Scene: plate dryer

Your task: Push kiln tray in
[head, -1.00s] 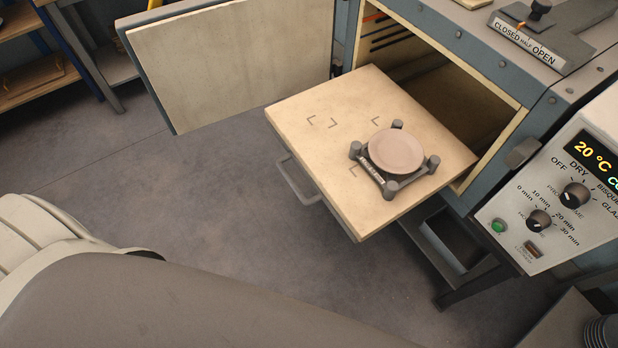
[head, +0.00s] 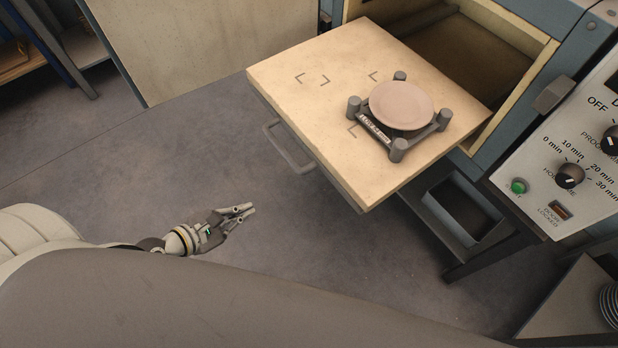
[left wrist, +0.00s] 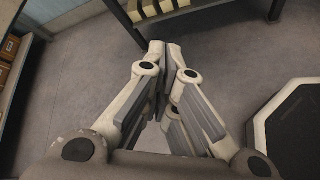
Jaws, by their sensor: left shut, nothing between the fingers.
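The kiln tray (head: 300,113) is a pale slab pulled well out of the kiln opening (head: 455,55). A grey metal handle (head: 287,150) hangs on its front edge. On the tray stands a dark rack with corner posts (head: 397,150), and a round pinkish plate (head: 401,104) lies flat on it. My left gripper (head: 247,210) is shut and empty, below and to the left of the handle, apart from the tray. Its closed fingers show in the left wrist view (left wrist: 168,52) over the floor. My right gripper is in neither view.
The kiln door (head: 205,40) stands open to the left of the tray. A control panel (head: 575,150) with knobs and a green button is at the right. Bare floor (head: 150,170) lies in front of the tray.

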